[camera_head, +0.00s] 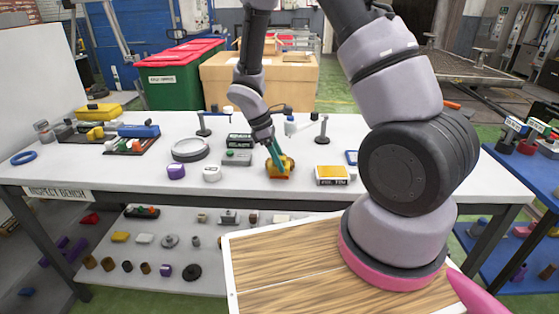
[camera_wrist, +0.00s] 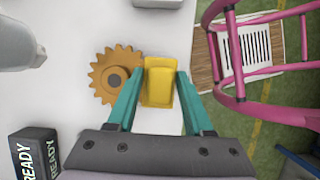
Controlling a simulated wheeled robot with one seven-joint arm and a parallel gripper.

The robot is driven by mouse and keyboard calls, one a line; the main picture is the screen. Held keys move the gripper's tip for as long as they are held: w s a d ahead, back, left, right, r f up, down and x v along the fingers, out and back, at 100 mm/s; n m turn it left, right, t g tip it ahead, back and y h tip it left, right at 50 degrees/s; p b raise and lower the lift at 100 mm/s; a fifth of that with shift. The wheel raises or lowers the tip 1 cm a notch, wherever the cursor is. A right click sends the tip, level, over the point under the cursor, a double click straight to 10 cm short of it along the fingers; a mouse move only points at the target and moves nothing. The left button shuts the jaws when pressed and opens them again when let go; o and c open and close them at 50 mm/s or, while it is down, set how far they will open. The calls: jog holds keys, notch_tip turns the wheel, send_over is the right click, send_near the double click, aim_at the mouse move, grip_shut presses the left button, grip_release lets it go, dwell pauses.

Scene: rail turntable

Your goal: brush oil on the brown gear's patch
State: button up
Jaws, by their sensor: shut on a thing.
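The brown gear (camera_wrist: 115,76) lies flat on the white bench, with a dark hub at its middle. In the head view the gear (camera_head: 271,172) shows partly behind my gripper. My gripper (camera_wrist: 160,76) has its teal fingers on either side of a yellow block-shaped thing (camera_wrist: 159,86) and is shut on it. The yellow thing is just right of the gear in the wrist view, overlapping or touching its right edge; I cannot tell which. No bristles and no separate patch can be made out. My gripper (camera_head: 275,150) is low over the bench in the head view.
The READY box (camera_wrist: 36,152) stands at lower left in the wrist view. On the bench (camera_head: 130,185) are a round grey ring (camera_head: 190,150), a purple piece (camera_head: 176,171), a white piece (camera_head: 212,173) and a yellow-topped box (camera_head: 333,175). The bench's front edge is close to the gear.

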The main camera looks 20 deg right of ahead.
jog(key=shift+w+d, duration=0.1)
jog(key=shift+w, duration=0.2)
jog(key=shift+s, duration=0.15)
jog(key=shift+s, duration=0.3)
jog(key=shift+w, duration=0.15)
dwell(0.5)
jog(key=shift+w, duration=0.3)
jog(key=shift+s, duration=0.2)
jog(key=shift+s, duration=0.25)
